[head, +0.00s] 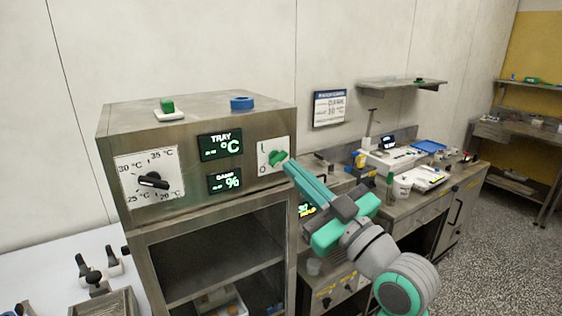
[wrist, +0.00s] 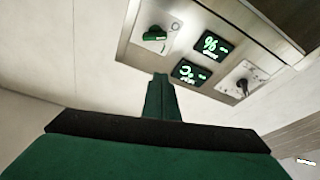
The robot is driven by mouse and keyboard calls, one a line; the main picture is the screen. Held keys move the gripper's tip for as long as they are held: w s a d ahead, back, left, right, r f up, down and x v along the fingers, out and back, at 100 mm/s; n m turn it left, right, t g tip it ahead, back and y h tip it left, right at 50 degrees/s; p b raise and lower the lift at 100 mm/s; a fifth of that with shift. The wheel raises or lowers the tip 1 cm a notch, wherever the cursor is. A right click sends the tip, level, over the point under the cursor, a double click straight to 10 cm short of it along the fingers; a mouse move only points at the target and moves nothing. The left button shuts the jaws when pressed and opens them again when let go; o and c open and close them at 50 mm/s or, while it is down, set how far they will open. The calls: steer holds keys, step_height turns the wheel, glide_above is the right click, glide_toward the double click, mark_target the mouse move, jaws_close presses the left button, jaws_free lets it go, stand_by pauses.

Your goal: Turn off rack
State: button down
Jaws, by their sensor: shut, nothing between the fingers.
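The rack is a steel cabinet (head: 200,194) with an open front and a control panel on top. On the panel's right is a white switch plate marked I and O with a green knob (head: 278,158). The knob also shows at the upper left in the wrist view (wrist: 154,34). Two dark displays with green text, TRAY °C (head: 220,144) and DAMP % (head: 224,182), are lit. A black temperature dial (head: 151,180) is on the left. My gripper (head: 289,165) is shut and empty, its tips close to the green knob; in the wrist view they appear apart from it.
A green item (head: 167,106) on a white base and a blue ring (head: 241,103) lie on the cabinet top. A steel workbench (head: 420,204) with a scale, a white tub and trays stands to the right. A white table (head: 50,262) is at lower left.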

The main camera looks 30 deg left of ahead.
steer(key=shift+v, duration=0.95)
steer(key=shift+w, duration=0.2)
